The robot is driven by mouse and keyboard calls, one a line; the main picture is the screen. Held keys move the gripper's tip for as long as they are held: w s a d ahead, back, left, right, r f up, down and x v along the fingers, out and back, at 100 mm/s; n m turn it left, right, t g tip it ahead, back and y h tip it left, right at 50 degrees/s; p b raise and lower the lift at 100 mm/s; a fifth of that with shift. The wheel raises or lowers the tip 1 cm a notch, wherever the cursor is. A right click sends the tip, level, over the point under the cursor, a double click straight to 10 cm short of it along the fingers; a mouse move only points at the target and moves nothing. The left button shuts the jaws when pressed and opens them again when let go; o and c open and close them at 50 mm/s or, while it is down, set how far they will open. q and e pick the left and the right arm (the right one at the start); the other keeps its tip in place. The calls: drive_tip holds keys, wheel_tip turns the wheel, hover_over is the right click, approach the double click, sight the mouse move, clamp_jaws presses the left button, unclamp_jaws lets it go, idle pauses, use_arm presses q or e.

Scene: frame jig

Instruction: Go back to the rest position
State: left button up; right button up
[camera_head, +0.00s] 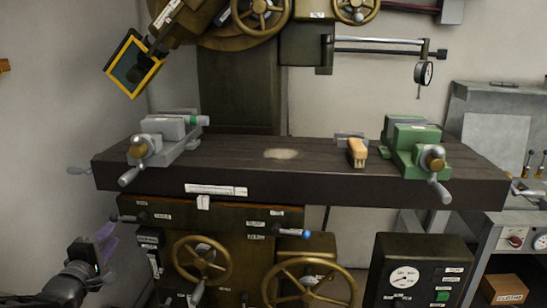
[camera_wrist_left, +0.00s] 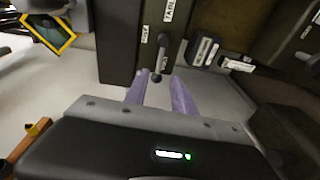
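My left gripper (camera_head: 108,240) is at the lower left of the head view, left of the machine and below its dark table (camera_head: 280,178). It also shows in the left wrist view (camera_wrist_left: 160,82), where its two purple fingers stand apart with nothing held between them. A dark lever of the machine shows beyond the fingers there. My right gripper is in neither view.
The dark table bears a grey vise (camera_head: 170,138) at left, a green vise (camera_head: 410,140) at right and a small wooden-handled brush (camera_head: 357,150). Handwheels (camera_head: 201,260) and levers stick out below the table. A grey cabinet (camera_head: 495,130) stands at right.

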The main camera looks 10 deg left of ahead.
use_arm(q)
drive_tip(key=s+d+f+m+g+h+p, duration=0.1)
drive_tip(key=s+d+f+m+g, duration=0.25)
drive_tip(key=f, duration=0.55)
drive_tip(key=d+f+m+g+h, duration=0.15)
drive_tip(key=d+f+m, duration=0.25)
drive_tip(key=d+f, duration=0.4)
drive_tip(key=s+d+f+m+g+p, duration=0.1)
drive_tip(key=s+d+f+m+g, duration=0.2)
drive_tip(key=f, duration=0.7)
drive_tip(key=s+d+f+m+g+h+p, duration=0.1)
drive_tip(key=s+d+f+m+g, duration=0.1)
drive_tip(key=s+d+f, duration=0.2)
drive_tip(key=s+d+f+m+g+h, duration=0.2)
drive_tip(key=s+d+f, duration=0.3)
drive_tip(key=s+d, duration=0.6)
drive_tip(key=s+d+f+m+g+h+p, duration=0.1)
drive_tip(key=s+d+f+m+g, duration=0.2)
drive_tip(key=s+d, duration=0.4)
drive_tip(key=d+f+g, duration=0.1)
drive_tip(key=d, duration=0.3)
drive_tip(key=shift+s+d+f+h+p, duration=0.3)
drive_tip(key=shift+s+d+h+p, duration=0.05)
